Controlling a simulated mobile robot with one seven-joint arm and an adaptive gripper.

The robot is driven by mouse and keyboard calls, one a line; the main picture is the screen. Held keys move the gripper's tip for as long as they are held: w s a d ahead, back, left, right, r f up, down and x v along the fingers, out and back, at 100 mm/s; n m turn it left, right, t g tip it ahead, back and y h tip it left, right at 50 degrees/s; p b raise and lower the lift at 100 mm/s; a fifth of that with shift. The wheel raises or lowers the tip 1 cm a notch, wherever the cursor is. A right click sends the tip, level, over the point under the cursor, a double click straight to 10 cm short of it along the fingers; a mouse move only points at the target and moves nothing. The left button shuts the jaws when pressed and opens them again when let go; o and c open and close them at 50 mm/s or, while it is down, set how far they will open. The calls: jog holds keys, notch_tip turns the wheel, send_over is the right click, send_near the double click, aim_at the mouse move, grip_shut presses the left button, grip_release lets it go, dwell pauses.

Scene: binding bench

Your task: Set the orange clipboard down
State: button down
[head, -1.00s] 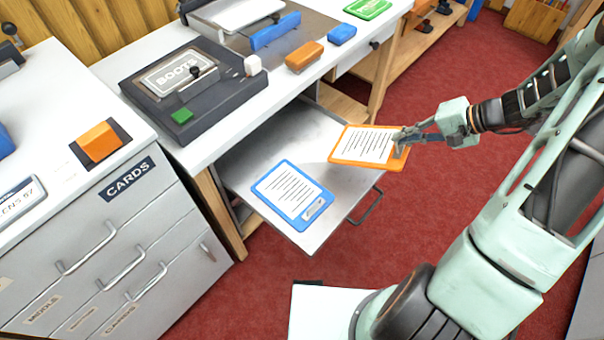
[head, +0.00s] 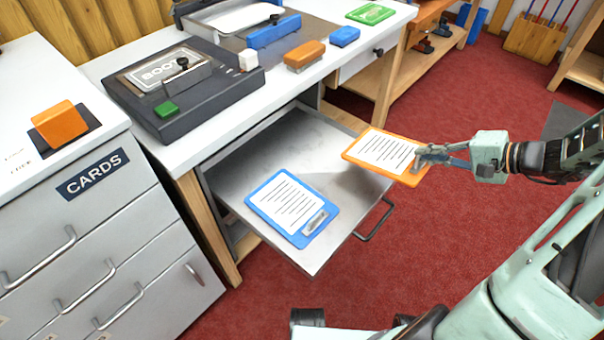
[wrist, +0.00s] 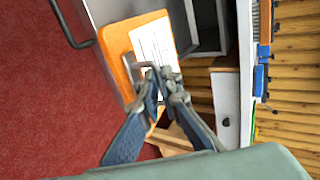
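The orange clipboard (head: 386,153) with a lined white sheet is held by my gripper (head: 424,158) at its right end, by the clip side. It is over the far right part of the pulled-out metal tray (head: 262,152), and a shadow lies on the tray beside it, so it looks raised. In the wrist view the fingers (wrist: 165,88) are closed on the edge of the orange clipboard (wrist: 120,52). A blue clipboard (head: 290,206) lies flat on the near part of the tray.
The tray's handle (head: 376,222) sticks out at the front right. The white bench (head: 215,142) above carries a dark press (head: 180,92), an orange block (head: 305,54) and a blue block (head: 345,36). Bare tray lies left of and behind the blue clipboard.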

aim_at(376, 162)
jog(key=s+a+t+y, duration=0.2)
jog(key=s+a, duration=0.8)
jog(key=a, duration=0.1)
jog(key=w+f, duration=0.1)
jog(key=w, duration=0.2)
jog(key=w+f+b, duration=0.1)
jog(key=w, duration=0.2)
jog(key=w+f, duration=0.2)
jog(key=w, duration=0.1)
jog(key=shift+w+b, duration=0.25)
jog(key=shift+b, duration=0.1)
jog(key=w+f, duration=0.1)
jog(key=f, duration=0.1)
jog(key=w+f+b, duration=0.1)
jog(key=w+f, duration=0.1)
jog(key=shift+w+d+f, duration=0.1)
jog(key=shift+w+f, duration=0.05)
jog(key=shift+w, duration=0.1)
jog(key=shift+w+f+b, duration=0.35)
jog(key=shift+f+b, duration=0.05)
notch_tip(376, 162, down, 3)
jog(key=shift+w+f+b, duration=0.1)
jog(key=shift+f+b, duration=0.05)
jog(key=shift+b, duration=0.35)
jog(key=c, duration=2.2)
grip_release()
jog(key=shift+o, duration=0.2)
jog(key=shift+d, duration=0.1)
